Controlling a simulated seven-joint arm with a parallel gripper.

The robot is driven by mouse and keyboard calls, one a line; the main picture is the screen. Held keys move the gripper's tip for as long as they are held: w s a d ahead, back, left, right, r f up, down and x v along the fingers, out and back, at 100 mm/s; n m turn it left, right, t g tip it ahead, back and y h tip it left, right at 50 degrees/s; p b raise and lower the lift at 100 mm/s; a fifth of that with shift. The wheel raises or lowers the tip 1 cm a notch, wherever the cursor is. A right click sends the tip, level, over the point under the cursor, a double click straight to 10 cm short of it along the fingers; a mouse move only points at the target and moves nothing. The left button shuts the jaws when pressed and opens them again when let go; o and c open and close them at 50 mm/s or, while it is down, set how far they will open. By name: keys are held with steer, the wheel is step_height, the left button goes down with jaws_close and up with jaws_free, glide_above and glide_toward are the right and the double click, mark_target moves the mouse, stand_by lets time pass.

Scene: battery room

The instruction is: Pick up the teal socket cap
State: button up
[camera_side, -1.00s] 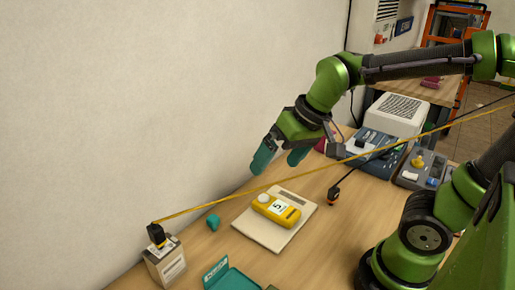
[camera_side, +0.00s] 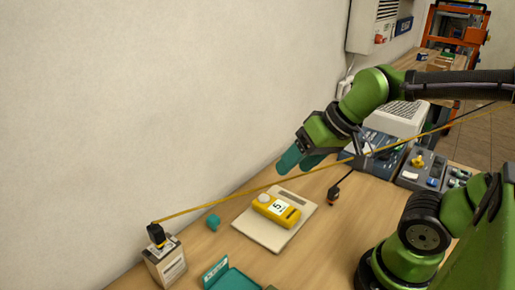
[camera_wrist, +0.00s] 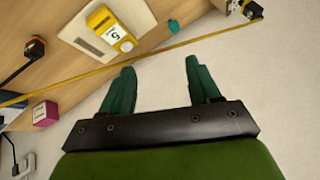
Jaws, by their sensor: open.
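The teal socket cap (camera_side: 213,222) is a small rounded piece standing on the wooden table, left of the pale board. In the wrist view the cap (camera_wrist: 173,26) shows near the top, beyond the fingertips and near the table edge by the wall. My gripper (camera_side: 300,162) has teal fingers and hangs in the air, up and to the right of the cap. The wrist view shows my gripper (camera_wrist: 158,65) with its fingers apart and nothing between them.
A yellow meter (camera_side: 276,210) lies on a pale board (camera_side: 262,232). A yellow cord (camera_side: 220,203) stretches from a boxy battery (camera_side: 166,262) across the scene. An open teal case (camera_side: 228,278) lies in front. Control boxes (camera_side: 374,152) stand at the back right.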

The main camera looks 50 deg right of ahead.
steer(key=w+a+f+n+g, duration=0.2)
steer(key=w+a+g, duration=0.2)
steer(key=w, duration=0.6)
steer(key=n+g+h, duration=0.2)
glide_toward(213, 217)
step_height(213, 217, down, 11)
steer(key=shift+w+a+r, duration=0.1)
steer(key=shift+a+r, duration=0.05)
steer(key=shift+r, duration=0.05)
steer(key=c, duration=1)
steer(key=shift+r, duration=0.1)
